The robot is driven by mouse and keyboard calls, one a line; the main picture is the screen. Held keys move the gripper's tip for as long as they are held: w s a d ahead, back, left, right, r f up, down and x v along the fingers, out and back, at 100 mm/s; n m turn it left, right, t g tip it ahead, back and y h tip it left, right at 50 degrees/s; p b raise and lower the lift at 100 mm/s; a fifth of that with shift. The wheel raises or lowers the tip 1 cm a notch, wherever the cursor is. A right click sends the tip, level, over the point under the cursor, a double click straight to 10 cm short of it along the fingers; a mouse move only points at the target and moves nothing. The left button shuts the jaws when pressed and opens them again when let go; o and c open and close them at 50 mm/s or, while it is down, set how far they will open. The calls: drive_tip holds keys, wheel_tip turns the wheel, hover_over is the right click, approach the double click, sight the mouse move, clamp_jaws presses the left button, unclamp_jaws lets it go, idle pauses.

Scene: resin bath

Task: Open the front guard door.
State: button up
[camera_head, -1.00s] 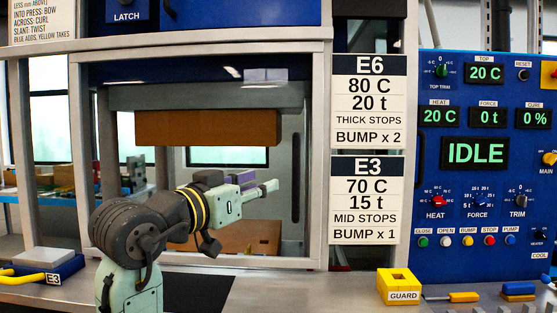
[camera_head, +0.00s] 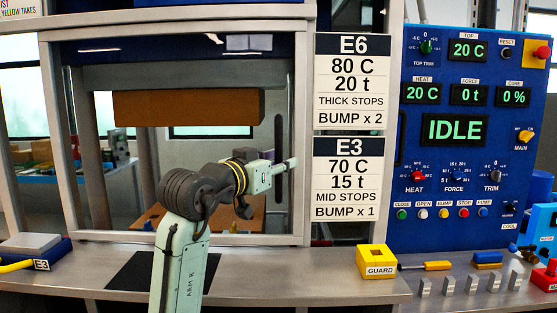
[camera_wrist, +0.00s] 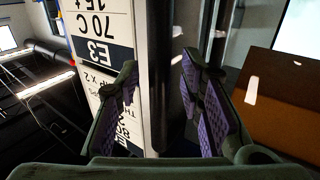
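The front guard door (camera_head: 62,150) is a grey-framed clear panel across the press opening. It looks shut in the head view. A dark upright bar, its handle (camera_head: 278,135), runs near the door's right side. In the wrist view the handle (camera_wrist: 160,40) stands upright between my fingers. My gripper (camera_head: 291,163) is at the handle's height in the head view. In the wrist view my gripper (camera_wrist: 160,68) is open, with purple pads on both sides of the bar and gaps visible. I cannot tell whether either pad touches it.
Recipe cards E6 (camera_head: 352,80) and E3 (camera_head: 348,180) hang right of the door. The blue control panel (camera_head: 400,240) reads IDLE. A yellow GUARD block (camera_head: 376,259) stands on the bench (camera_head: 330,290). A brown block (camera_head: 188,107) hangs behind the panel.

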clamp_jaws()
idle(0.4)
idle(0.4)
